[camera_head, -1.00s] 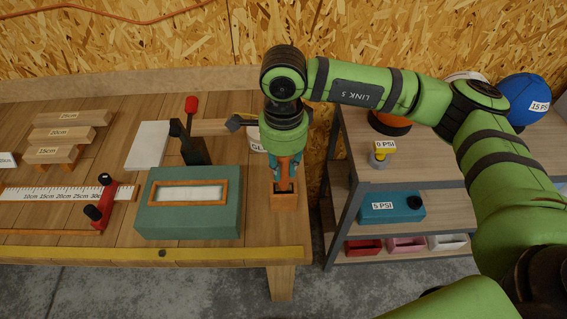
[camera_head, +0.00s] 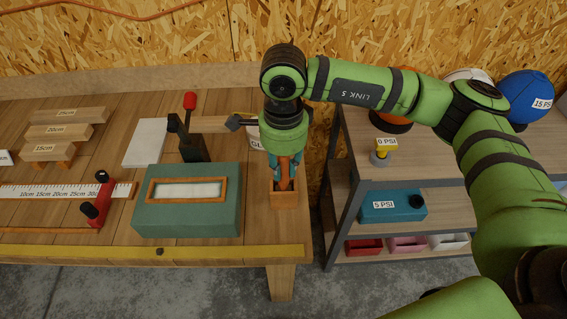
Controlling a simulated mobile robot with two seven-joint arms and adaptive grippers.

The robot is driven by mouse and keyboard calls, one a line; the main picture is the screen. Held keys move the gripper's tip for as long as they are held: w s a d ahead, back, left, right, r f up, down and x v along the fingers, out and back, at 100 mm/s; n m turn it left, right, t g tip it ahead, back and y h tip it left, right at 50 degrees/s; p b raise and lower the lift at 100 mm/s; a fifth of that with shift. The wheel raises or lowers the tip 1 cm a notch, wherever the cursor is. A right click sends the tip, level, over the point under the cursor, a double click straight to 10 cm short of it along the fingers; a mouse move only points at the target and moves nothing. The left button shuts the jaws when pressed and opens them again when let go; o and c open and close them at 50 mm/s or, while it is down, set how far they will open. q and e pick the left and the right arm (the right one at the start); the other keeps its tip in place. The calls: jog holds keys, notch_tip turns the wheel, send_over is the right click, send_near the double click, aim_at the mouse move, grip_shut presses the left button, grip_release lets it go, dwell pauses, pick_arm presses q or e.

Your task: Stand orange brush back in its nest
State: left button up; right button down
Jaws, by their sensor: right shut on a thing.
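The orange brush (camera_head: 285,173) is in my right gripper (camera_head: 284,180), at the right end of the bench. The gripper is shut on it and points down. The brush stands about upright, with its lower end at the open top of the nest, a small orange-brown wooden box (camera_head: 285,200). The box wall hides the brush's lower end, so I cannot tell whether it touches the bottom. My left gripper does not show.
Left of the nest is a green block (camera_head: 188,222) with a framed white window. Behind it stand a black clamp with a red knob (camera_head: 190,102) and a partly hidden white tub (camera_head: 254,138). A grey shelf rack (camera_head: 455,183) stands right of the bench.

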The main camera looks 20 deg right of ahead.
jog(key=shift+f, duration=0.15)
jog(key=c, duration=1)
grip_release()
jog(key=o, duration=0.5)
jog(key=shift+c, duration=0.2)
jog(key=shift+r+p, duration=1.55)
jog(key=shift+r, duration=3)
